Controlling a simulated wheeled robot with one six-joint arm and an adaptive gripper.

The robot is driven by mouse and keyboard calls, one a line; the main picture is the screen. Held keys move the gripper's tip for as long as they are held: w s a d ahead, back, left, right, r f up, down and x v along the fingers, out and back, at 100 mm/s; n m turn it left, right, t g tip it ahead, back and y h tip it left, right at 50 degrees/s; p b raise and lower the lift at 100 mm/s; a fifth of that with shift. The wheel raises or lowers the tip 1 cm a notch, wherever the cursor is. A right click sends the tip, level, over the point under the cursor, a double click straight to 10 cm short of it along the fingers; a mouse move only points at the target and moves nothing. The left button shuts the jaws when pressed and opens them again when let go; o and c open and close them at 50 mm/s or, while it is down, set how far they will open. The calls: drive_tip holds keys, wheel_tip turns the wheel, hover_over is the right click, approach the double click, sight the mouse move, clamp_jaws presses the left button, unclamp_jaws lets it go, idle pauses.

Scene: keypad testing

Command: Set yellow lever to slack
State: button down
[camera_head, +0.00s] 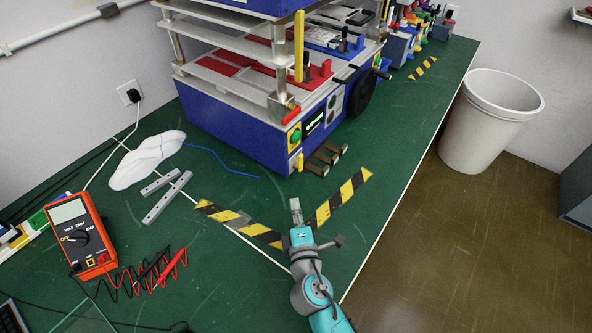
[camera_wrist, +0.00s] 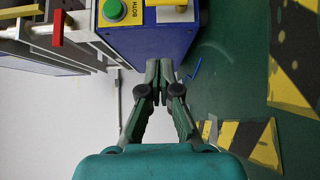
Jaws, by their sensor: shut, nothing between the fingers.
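The blue machine (camera_head: 235,125) stands on the green bench. A small yellow lever (camera_head: 298,162) sits low on its near corner, below a green button (camera_head: 296,136). A taller yellow upright bar (camera_head: 298,45) rises above it; I cannot tell from the picture which is the task's lever. My gripper (camera_head: 295,204) is shut and empty, in front of the machine and apart from it. In the wrist view my gripper (camera_wrist: 166,82) points at the machine's blue side, and a yellow part (camera_wrist: 172,12) shows at the top edge beside the green button (camera_wrist: 115,9).
A red handle (camera_head: 291,116) and brown stubs (camera_head: 327,158) stick out near the yellow lever. Yellow-black tape (camera_head: 335,203) marks the bench around my gripper. An orange multimeter (camera_head: 80,235) and metal bars (camera_head: 166,198) lie left. A white bin (camera_head: 485,125) stands right.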

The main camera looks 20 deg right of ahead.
drive_tip(key=w+d, duration=0.1)
drive_tip(key=w, duration=0.3)
drive_tip(key=w+d, duration=0.1)
drive_tip(key=w, duration=0.2)
drive_tip(key=w+d, duration=0.2)
drive_tip(key=w, duration=0.2)
drive_tip(key=shift+w, duration=0.3)
drive_tip(key=shift+w+d, duration=0.3)
drive_tip(key=shift+d, duration=0.15)
